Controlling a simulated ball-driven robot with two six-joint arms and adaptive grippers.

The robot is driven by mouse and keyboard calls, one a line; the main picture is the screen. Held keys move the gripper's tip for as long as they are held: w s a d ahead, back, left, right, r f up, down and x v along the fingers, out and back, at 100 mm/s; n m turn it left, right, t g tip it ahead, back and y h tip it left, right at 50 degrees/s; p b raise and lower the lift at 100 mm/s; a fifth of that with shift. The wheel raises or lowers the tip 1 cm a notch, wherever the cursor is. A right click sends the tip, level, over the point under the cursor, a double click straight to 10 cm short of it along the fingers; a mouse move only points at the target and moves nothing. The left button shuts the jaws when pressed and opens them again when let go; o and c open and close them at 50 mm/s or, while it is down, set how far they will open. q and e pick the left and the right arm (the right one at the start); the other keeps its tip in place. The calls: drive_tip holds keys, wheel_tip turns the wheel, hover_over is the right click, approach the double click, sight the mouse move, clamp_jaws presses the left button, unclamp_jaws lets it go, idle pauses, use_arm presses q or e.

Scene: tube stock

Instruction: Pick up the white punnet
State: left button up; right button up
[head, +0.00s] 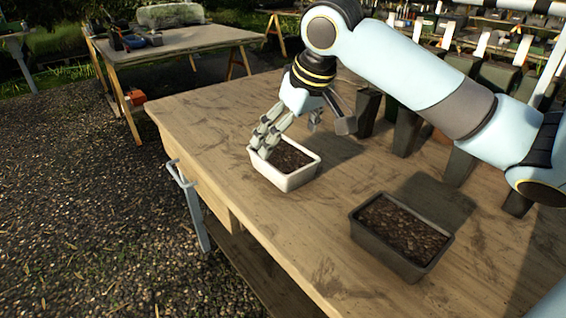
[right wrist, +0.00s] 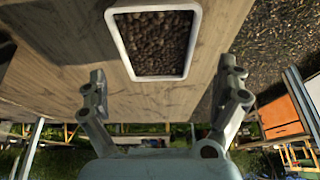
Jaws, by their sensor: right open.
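The white punnet (head: 292,181), filled with dark soil, stands upright on the wooden bench near its left edge in the head view. My right gripper (head: 287,134) is over it, with one finger close to its back left rim; I cannot tell from this view whether they touch. In the right wrist view the punnet (right wrist: 161,78) lies at the top middle, beyond the two spread fingers of the empty right gripper (right wrist: 165,75). My left gripper is out of view.
A dark grey punnet (head: 388,252) of soil stands on the bench to the front right. Several tall dark pots (head: 406,132) stand behind, under my right arm. Bare wood (head: 255,222) lies in front of the white punnet. A second table (head: 185,40) is at the back left.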

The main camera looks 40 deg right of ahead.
sight(283, 153)
drive_tip(key=shift+x, duration=0.9)
drive_tip(key=b+x, duration=0.1)
drive_tip(key=x, duration=0.4)
drive_tip(key=shift+d+b, duration=0.25)
drive_tip(key=shift+b, duration=0.1)
drive_tip(key=shift+r, duration=0.15)
drive_tip(key=shift+f+p, duration=0.3)
drive_tip(key=shift+p, duration=0.15)
drive_tip(key=shift+c, duration=0.3)
drive_tip(key=c, duration=1.1)
